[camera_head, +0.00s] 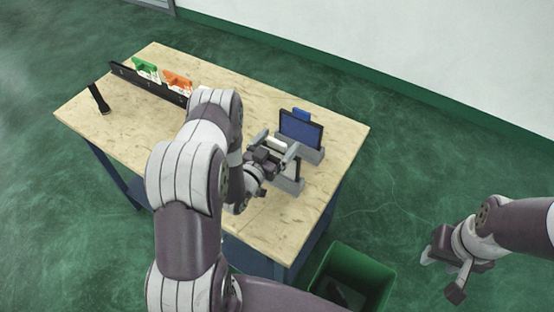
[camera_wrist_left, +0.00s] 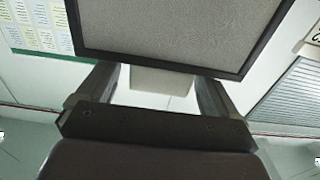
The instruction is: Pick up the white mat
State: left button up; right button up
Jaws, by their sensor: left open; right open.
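I cannot pick out the white mat with certainty. A small whitish piece (camera_head: 276,143) shows at the fingers of my left gripper (camera_head: 273,147), near the grey stands on the table. In the left wrist view, the left gripper's two fingers (camera_wrist_left: 150,92) are apart, with a pale block (camera_wrist_left: 160,82) between or beyond them. I cannot tell whether they touch it. A grey panel with a black frame (camera_wrist_left: 165,30) fills the top of that view. My right gripper (camera_head: 441,274) is open and empty over the floor, right of the table.
The wooden table (camera_head: 250,225) holds a blue panel (camera_head: 300,130) in a grey stand, a black rack (camera_head: 150,85) with green (camera_head: 146,68) and orange (camera_head: 178,80) pieces, and a black handled tool (camera_head: 98,98). A green bin (camera_head: 378,270) stands at the table's front right. My left arm hides the table's middle.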

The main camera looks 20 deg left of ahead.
pick_arm(q)
jog(key=c, duration=1.4)
jog(key=shift+r, duration=0.1)
